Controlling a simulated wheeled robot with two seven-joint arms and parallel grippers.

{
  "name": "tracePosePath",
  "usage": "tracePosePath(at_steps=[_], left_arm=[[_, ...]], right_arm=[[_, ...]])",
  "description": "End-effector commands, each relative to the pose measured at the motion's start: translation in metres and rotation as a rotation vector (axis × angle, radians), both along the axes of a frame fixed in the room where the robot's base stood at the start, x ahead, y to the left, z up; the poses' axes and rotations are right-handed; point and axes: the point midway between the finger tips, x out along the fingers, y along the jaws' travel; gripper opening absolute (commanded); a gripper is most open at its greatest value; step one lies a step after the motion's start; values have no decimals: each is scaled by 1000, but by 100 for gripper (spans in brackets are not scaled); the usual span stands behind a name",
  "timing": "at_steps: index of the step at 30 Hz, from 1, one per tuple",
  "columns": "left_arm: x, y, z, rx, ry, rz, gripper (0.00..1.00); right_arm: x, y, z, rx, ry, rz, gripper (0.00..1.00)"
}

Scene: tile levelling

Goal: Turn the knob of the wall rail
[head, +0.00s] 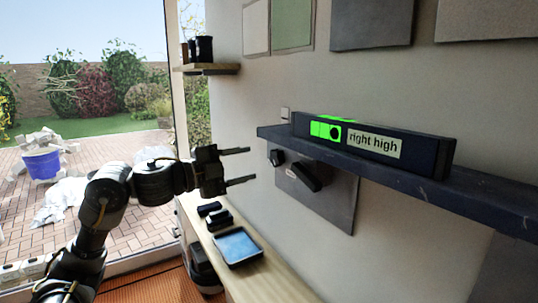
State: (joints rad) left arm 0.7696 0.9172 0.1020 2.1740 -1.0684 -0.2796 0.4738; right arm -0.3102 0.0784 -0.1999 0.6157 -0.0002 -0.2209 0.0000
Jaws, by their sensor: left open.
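The wall rail (400,186) is a long dark blue ledge running along the wall on the right. On it stands a dark level (300,123) with a bright green display (325,130) and a label (374,143) reading "right high". Under the rail's left end are a small black knob-like part (277,157) and a longer black bar-shaped handle (305,177); which is the knob I cannot tell for sure. My left gripper (251,165) is open and empty, its two fingers pointing right toward the small black part, with a visible gap in the picture.
A grey square panel (338,208) is on the wall below the rail. A wooden counter (262,280) below bears a tablet (237,246) and small dark objects (214,214). A small shelf (212,69) with black cups (201,49) is at upper left. Tile samples (371,23) hang above.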

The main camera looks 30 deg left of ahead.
Motion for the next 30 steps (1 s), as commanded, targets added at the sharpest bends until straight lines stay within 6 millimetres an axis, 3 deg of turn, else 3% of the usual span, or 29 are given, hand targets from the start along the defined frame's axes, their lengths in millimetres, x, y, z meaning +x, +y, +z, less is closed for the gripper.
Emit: tracePosePath(at_steps=[6, 12, 24, 30], left_arm=[[36, -23, 4, -5, 2, -4, 49], [57, -35, 2, -2, 0, -5, 49], [63, -38, 0, 1, 0, -4, 49], [63, -38, 0, 1, 0, -4, 23]], right_arm=[[12, 0, 20, 0, -16, 0, 36], [15, -1, 27, -1, -21, 1, 36], [12, -1, 27, -1, -16, 1, 36], [11, -1, 27, -1, -16, 1, 36]])
